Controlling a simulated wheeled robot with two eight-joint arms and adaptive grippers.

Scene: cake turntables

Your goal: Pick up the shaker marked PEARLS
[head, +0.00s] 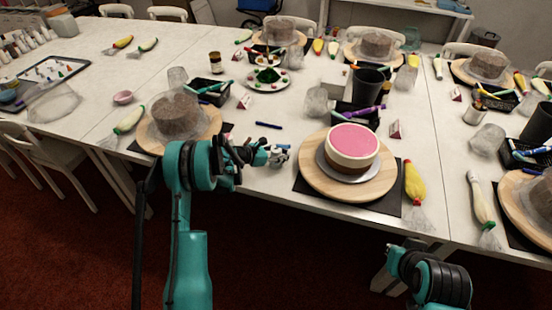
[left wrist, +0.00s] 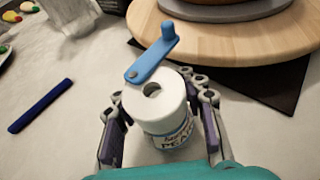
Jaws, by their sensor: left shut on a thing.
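The shaker marked PEARLS (left wrist: 168,115) is a small white jar between the fingers of my left gripper (left wrist: 161,102) in the left wrist view. Its label reads "PEARLS", and a blue crank-like piece (left wrist: 153,62) sticks out from its white top, which has a dark hole. My left gripper is shut on the shaker, with one finger on each side. In the head view my left gripper (head: 268,157) is at the table's front, left of the pink cake, and mostly hides the shaker. Of my right arm only a link shows; its gripper is out of view.
A pink-topped cake (head: 354,140) stands on a wooden turntable (head: 372,190) on a dark mat, just right of the gripper. A blue marker (head: 268,125) lies behind it. A brown cake (head: 178,110) on another turntable stands to the left. A clear cup (head: 316,102) stands behind.

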